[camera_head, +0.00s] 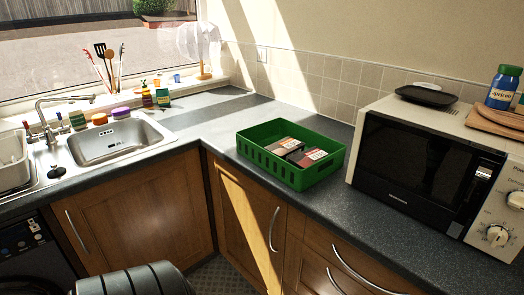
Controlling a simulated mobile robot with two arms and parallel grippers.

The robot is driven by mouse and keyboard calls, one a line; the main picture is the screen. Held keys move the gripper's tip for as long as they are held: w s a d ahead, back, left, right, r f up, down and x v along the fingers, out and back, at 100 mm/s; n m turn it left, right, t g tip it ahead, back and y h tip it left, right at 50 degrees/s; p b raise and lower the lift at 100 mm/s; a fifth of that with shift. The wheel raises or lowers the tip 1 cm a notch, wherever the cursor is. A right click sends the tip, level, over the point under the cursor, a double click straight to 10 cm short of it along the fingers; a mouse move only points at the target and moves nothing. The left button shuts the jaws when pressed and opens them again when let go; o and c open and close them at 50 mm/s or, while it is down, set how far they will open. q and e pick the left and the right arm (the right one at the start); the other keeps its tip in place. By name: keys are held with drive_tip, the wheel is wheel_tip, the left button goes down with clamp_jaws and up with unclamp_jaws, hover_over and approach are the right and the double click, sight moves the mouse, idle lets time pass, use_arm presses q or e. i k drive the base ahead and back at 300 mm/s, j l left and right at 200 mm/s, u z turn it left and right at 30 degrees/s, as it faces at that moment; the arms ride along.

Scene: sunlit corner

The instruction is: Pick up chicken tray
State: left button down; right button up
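A green crate (251,154) stands on the grey worktop left of the microwave. Inside it lie two dark trays with printed labels, one tray (285,145) further back and one tray (308,157) nearer the front right. The labels are too small to read, so I cannot tell which is the chicken tray. A dark ribbed part at the bottom edge appears to be mine. Neither of my grippers is in view.
A microwave (420,165) with a black dish (427,97), a jar (503,87) and boards on top stands at the right. A sink (117,140) and a tap (58,105) are at the left. Worktop (215,115) between sink and crate is clear.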

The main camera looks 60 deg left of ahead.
sight(287, 146)
drive_tip(key=u, duration=1.45)
